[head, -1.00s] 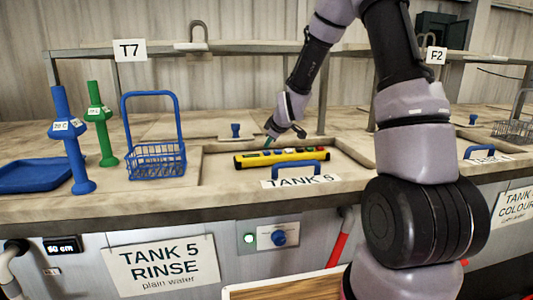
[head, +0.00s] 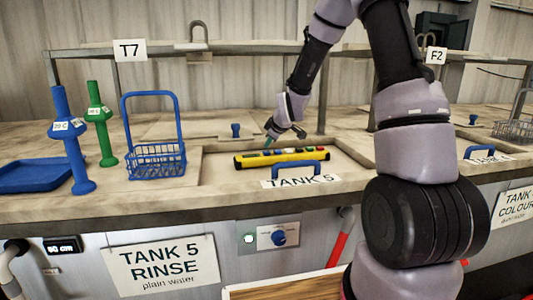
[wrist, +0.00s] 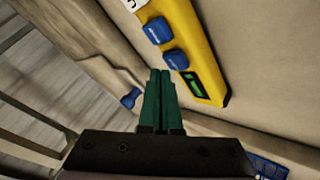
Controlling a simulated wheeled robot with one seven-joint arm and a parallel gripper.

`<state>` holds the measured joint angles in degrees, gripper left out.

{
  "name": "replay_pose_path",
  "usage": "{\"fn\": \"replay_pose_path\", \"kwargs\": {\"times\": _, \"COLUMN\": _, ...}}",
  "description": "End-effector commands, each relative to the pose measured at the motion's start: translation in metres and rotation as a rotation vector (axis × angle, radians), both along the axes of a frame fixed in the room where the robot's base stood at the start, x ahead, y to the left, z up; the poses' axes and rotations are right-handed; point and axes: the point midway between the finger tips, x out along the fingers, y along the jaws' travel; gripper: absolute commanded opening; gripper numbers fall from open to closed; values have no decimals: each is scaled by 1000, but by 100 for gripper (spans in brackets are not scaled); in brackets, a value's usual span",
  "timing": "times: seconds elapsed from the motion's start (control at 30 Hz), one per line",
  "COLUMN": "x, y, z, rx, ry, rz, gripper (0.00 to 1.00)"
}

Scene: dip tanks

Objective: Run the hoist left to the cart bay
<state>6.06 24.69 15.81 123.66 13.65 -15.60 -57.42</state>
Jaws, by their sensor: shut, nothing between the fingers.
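A yellow control pendant (head: 285,158) with coloured buttons lies on the lid of Tank 5. In the wrist view the pendant (wrist: 207,50) shows two blue buttons (wrist: 166,44) and a small dark display with a green mark (wrist: 192,84). My gripper (head: 268,141) is just behind the left part of the pendant. In the wrist view its green fingers (wrist: 160,75) are shut and empty, with the tips beside the display end. I cannot tell whether they touch it.
A blue wire basket (head: 156,160) stands left of the pendant. Blue (head: 72,140) and green (head: 100,125) upright posts and a blue tray (head: 35,175) are further left. A blue handle (head: 300,169) stands in front of the pendant. The T7 sign (head: 129,50) hangs on the rail.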

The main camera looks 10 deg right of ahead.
Motion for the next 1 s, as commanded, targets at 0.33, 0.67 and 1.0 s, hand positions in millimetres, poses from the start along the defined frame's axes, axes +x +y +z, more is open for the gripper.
{"fn": "replay_pose_path", "kwargs": {"times": 0.33, "x": 0, "y": 0, "z": -7, "rx": -1, "ry": 0, "rz": 1, "gripper": 0}}
{"fn": "replay_pose_path", "kwargs": {"times": 0.67, "x": 0, "y": 0, "z": -8, "rx": -1, "ry": 0, "rz": 1, "gripper": 0}}
{"fn": "replay_pose_path", "kwargs": {"times": 1.0, "x": 0, "y": 0, "z": -12, "rx": 0, "ry": 1, "rz": 1, "gripper": 0}}
